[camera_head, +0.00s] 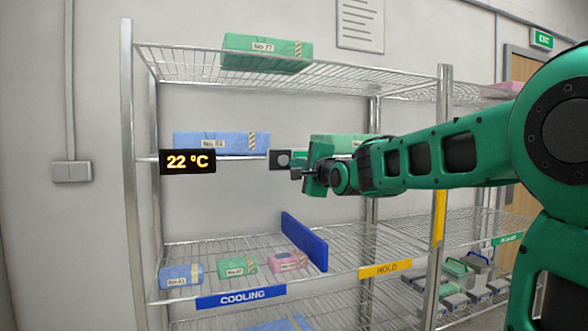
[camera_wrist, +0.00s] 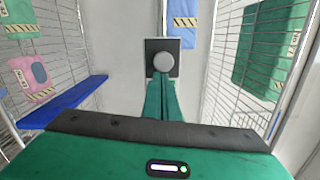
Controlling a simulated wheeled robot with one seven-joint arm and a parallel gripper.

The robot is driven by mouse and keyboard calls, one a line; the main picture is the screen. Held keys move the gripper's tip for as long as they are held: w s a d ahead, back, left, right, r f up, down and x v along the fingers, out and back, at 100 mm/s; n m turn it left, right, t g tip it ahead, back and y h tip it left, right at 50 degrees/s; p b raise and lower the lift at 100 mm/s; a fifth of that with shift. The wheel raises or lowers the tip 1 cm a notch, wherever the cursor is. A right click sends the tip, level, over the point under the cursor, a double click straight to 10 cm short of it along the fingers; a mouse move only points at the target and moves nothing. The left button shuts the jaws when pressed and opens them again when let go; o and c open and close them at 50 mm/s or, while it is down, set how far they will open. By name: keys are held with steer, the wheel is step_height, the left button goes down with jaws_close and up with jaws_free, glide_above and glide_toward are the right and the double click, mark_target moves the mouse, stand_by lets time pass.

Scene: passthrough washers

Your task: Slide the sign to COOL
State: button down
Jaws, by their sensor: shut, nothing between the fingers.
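A small dark plate with a round grey knob (camera_head: 281,159) sits on the front rail of the middle shelf. It also shows straight ahead in the wrist view, where the knob (camera_wrist: 163,63) faces me. My gripper (camera_head: 295,174) is shut and empty, just to the right of and slightly below the knob in the head view. In the wrist view the green fingers (camera_wrist: 161,84) are together, their tips at the knob's lower edge. Whether they touch it I cannot tell.
A display reading 22 °C (camera_head: 188,162) hangs at the rail's left end. Blue (camera_head: 215,143) and green (camera_head: 266,52) packs lie on the shelves. The rail between display and plate looks clear.

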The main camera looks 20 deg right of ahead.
steer(key=s+d+f, duration=0.1)
steer(key=s+d, duration=0.3)
steer(key=s, duration=0.6)
steer(key=shift+s, duration=0.4)
steer(key=shift+f, duration=0.1)
steer(key=s+d+f+n+g+h, duration=0.15)
steer(key=s+f+n+g, duration=0.45)
steer(key=f, duration=0.6)
steer(key=s+d+f+n+g, duration=0.1)
steer(key=s+d+f+g, duration=0.25)
steer(key=s+f, duration=0.7)
steer(key=s+a+f+n+g+y, duration=0.1)
steer(key=s+f+n+g, duration=0.2)
steer(key=s+f, duration=0.4)
steer(key=s+a+f+n+g, duration=0.2)
steer(key=s+f+g, duration=0.4)
steer(key=s, duration=0.6)
steer(key=shift+s+f+n+y, duration=0.35)
steer(key=shift+f+n, duration=0.15)
steer(key=shift+f, duration=0.1)
